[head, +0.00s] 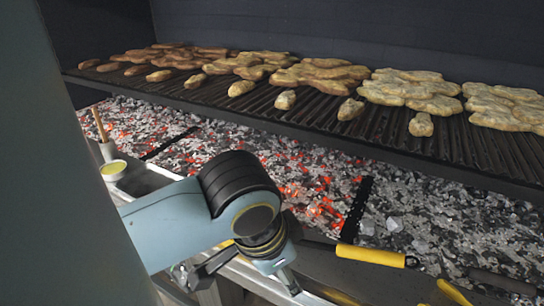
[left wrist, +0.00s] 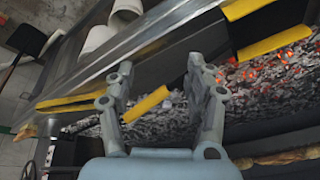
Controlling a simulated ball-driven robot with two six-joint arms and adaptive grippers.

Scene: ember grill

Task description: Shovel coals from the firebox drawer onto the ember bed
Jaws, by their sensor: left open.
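The ember bed (head: 290,165) lies under the grill grate, grey ash and coals with orange glowing patches. It also shows in the left wrist view (left wrist: 255,85). A yellow-handled tool (head: 370,256) lies along the front ledge, its grey shaft running left behind my arm. A second yellow piece (head: 453,292) is at the bottom edge. My left gripper (head: 287,284) points down at the front edge, left of the yellow handle. In the left wrist view its fingers (left wrist: 158,68) are spread, with a yellow bar (left wrist: 147,104) visible between them, apparently beyond them. I cannot make out the firebox drawer or its coals.
Many browned meat pieces (head: 320,75) lie on the ridged grate (head: 380,122) above the embers. Black dividers (head: 356,208) cross the bed. Floor shows at far left (left wrist: 15,90).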

